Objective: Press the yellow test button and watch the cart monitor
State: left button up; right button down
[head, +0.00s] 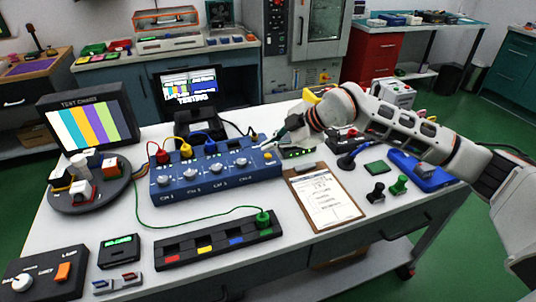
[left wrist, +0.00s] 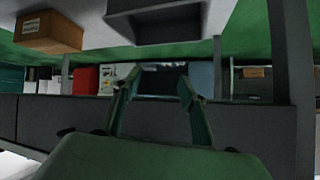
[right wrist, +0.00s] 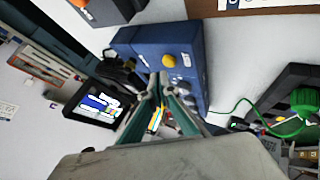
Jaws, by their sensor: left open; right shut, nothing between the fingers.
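The yellow test button (head: 268,155) is on the right end of the blue box (head: 215,180); it also shows in the right wrist view (right wrist: 168,61). My right gripper (head: 264,146) is shut and empty. Its tips are close to the button; I cannot tell whether they touch it. They also show in the right wrist view (right wrist: 158,78). The cart monitor (head: 191,88) behind the box is lit, with colour bars, a blue panel and the word TESTING. My left gripper (left wrist: 158,78) is open and empty, and shows only in the left wrist view.
A test chart screen (head: 85,125) stands at the left above a round tray (head: 85,203) of blocks. A clipboard (head: 324,198) lies right of the blue box. A green cable runs to a black strip (head: 218,240) in front. Coloured cables plug into the box.

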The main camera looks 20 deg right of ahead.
aim_at(270, 156)
jog(key=shift+r+p, duration=1.85)
jog(key=shift+r, duration=0.75)
jog(key=shift+f, duration=0.1)
